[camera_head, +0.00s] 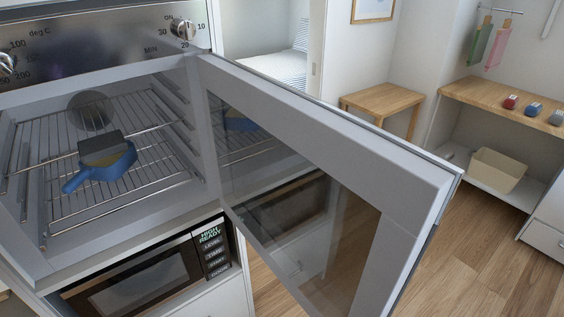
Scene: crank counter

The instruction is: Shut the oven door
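The oven door (405,168) stands wide open. It is hinged at the right side of the oven and swings out toward the front right, with its glass inner panel facing me. The oven (35,268) cavity is open to view, with wire racks (75,200) inside. A blue pan (98,172) with a dark slab (103,146) in it sits on a rack, its handle pointing to the front left. Neither of my grippers is in view.
A microwave (140,280) sits below the oven. A wooden stool (383,101) and a wooden-topped counter (500,98) with a beige bin (497,170) stand at the back right. The wooden floor (490,255) right of the door is clear.

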